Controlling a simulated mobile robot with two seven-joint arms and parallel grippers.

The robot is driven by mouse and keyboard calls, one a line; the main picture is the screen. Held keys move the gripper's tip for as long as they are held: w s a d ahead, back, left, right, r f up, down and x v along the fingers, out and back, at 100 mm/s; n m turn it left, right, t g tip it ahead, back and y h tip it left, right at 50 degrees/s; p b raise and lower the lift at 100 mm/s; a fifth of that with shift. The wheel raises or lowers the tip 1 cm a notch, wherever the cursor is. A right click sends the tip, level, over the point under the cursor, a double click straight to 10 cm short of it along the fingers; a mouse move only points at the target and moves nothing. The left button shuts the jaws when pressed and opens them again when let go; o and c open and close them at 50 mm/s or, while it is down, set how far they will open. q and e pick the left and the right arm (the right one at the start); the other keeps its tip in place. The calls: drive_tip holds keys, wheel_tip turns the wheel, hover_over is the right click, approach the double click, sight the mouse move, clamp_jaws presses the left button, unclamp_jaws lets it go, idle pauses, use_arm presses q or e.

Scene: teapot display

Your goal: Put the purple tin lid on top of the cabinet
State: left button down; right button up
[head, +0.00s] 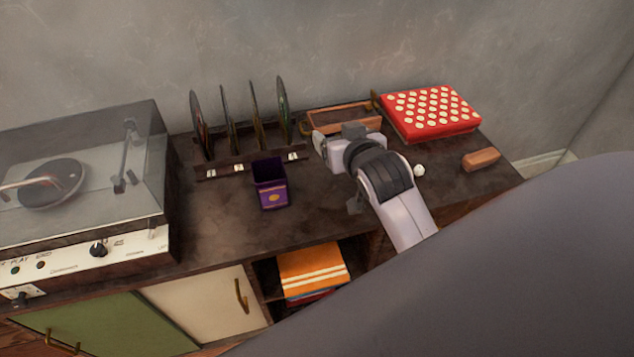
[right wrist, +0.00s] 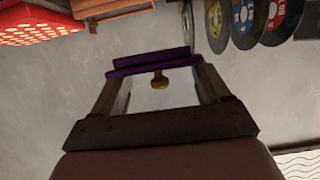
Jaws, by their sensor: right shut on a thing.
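The purple tin lid (right wrist: 150,63) shows in the right wrist view at my fingertips, with its gold knob (right wrist: 159,80) between the two fingers. My right gripper (right wrist: 155,74) is shut on this lid. In the head view my right gripper (head: 328,148) is over the cabinet top (head: 220,225), right of the open purple tin (head: 270,188). The lid is hidden there behind the gripper and wrist. I cannot tell the lid's height above the cabinet top. My left gripper is not in view.
A record player (head: 80,185) fills the left end. A rack of several records (head: 240,165) stands behind the tin. A wooden tray (head: 350,120), red dotted box (head: 430,112), small white thing (head: 419,170) and brown block (head: 481,159) are on the right. The front middle is bare.

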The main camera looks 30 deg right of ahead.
drive_tip(key=b, duration=0.2)
hover_over(336, 199)
wheel_tip(336, 199, down, 11)
drive_tip(key=shift+w+f, duration=0.1)
drive_tip(key=shift+f, duration=2.2)
drive_tip(key=shift+f+b, duration=0.15)
drive_tip(key=shift+b, duration=0.2)
drive_tip(key=o, duration=1)
drive_tip(key=shift+o, duration=0.2)
drive_tip(key=shift+r, duration=0.2)
